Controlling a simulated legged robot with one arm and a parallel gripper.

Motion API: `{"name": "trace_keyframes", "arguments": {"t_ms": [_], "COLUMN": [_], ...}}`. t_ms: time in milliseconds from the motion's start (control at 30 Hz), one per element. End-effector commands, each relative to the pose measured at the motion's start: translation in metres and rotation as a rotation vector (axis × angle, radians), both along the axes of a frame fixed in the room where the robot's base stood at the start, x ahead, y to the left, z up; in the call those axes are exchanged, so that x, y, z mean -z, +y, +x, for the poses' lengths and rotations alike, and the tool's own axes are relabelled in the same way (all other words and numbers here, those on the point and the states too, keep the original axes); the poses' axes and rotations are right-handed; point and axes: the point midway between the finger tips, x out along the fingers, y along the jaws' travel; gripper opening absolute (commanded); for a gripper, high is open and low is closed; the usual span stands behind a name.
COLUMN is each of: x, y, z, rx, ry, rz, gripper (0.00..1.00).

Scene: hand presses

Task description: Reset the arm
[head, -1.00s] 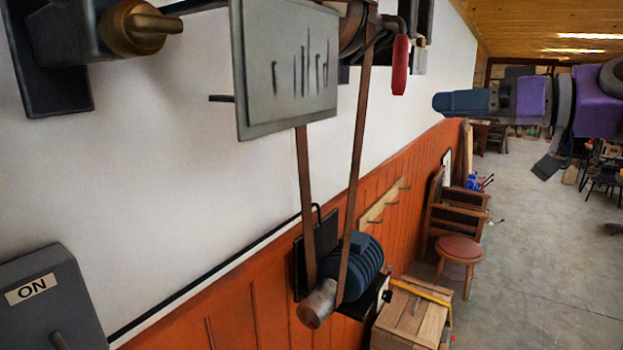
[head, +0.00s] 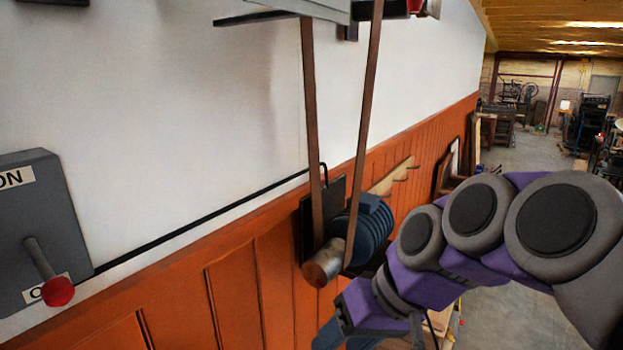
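My arm (head: 480,215), purple with grey round joints, reaches in from the right and bends down toward the bottom middle. My gripper (head: 332,334) is the dark blue end at the bottom edge, partly cut off and partly behind my own wrist. Its fingers are too hidden to tell open from shut. I see nothing held in it. It shows below the motor in the picture.
A grey switch box (head: 35,232) with a red-knobbed lever (head: 58,291) is on the wall at left. A blue motor (head: 365,232) with a brown belt (head: 312,130) is mid-picture. Open floor (head: 520,310) lies at right.

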Motion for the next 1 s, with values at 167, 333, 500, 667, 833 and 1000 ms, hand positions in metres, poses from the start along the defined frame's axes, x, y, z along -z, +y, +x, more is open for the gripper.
{"name": "trace_keyframes", "arguments": {"t_ms": [167,333,500,667,833,1000], "x": [0.096,0.172,0.227,0.251,0.255,0.255], "y": [-0.018,-0.047,-0.077,-0.093,-0.097,-0.096], "z": [-0.052,-0.103,-0.149,-0.173,-0.178,-0.178], "rx": [0.068,0.144,0.211,0.246,0.256,0.255], "ry": [0.131,0.238,0.323,0.362,0.369,0.369], "rz": [-0.166,-0.32,-0.443,-0.504,-0.519,-0.518], "gripper": [0.51,0.51,0.51,0.51,0.51,0.51]}}
